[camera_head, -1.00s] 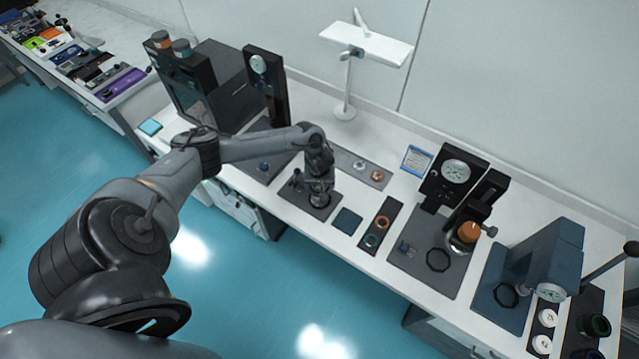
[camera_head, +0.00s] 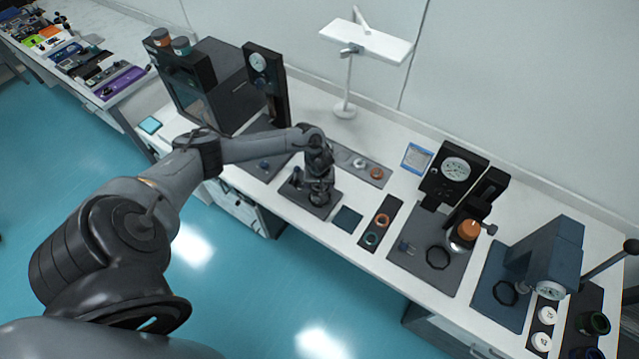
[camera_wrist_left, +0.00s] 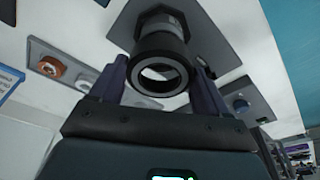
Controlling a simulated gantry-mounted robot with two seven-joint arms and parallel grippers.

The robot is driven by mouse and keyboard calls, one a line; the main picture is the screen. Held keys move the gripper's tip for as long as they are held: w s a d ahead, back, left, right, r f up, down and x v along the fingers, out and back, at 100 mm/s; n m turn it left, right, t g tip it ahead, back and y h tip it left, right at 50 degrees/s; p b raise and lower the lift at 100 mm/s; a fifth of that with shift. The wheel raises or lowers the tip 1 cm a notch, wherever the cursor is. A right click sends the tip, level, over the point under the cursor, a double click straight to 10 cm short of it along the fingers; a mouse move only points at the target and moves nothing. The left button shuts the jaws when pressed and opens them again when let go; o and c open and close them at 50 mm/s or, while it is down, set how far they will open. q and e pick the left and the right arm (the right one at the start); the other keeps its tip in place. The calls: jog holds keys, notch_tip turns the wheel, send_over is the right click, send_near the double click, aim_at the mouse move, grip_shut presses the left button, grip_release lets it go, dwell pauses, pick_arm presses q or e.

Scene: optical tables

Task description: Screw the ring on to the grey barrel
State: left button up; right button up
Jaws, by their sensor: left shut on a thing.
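My left gripper (camera_head: 319,190) points down over a dark grey plate (camera_head: 322,212) at the front of the bench. In the left wrist view my left gripper (camera_wrist_left: 158,80) has its two dark purple fingers on either side of a black ring (camera_wrist_left: 160,48) and is shut on it. The grey barrel (camera_wrist_left: 168,20) stands on the plate directly behind the ring, roughly in line with it. The ring appears to be at the barrel's end; how far it is threaded cannot be told. In the head view the gripper mostly hides both. My right gripper is not in view.
A small dark teal pad (camera_head: 347,219) and a black strip (camera_head: 393,206) with an orange and a teal ring lie to the right. A grey tray with small rings lies behind, including an orange one (camera_head: 376,172). A black gauge stand (camera_head: 266,72) rises behind left.

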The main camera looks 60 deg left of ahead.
pick_arm(q)
jog(key=shift+p, duration=0.45)
jog(key=shift+f, duration=0.15)
dwell(0.7)
jog(key=shift+f, duration=0.7)
dwell(0.8)
dwell(0.4)
dwell(0.3)
jog(key=shift+p, duration=0.45)
jog(key=shift+f+p, duration=0.3)
jog(key=shift+p, duration=0.05)
dwell(0.8)
jog(key=shift+f, duration=0.25)
dwell(0.7)
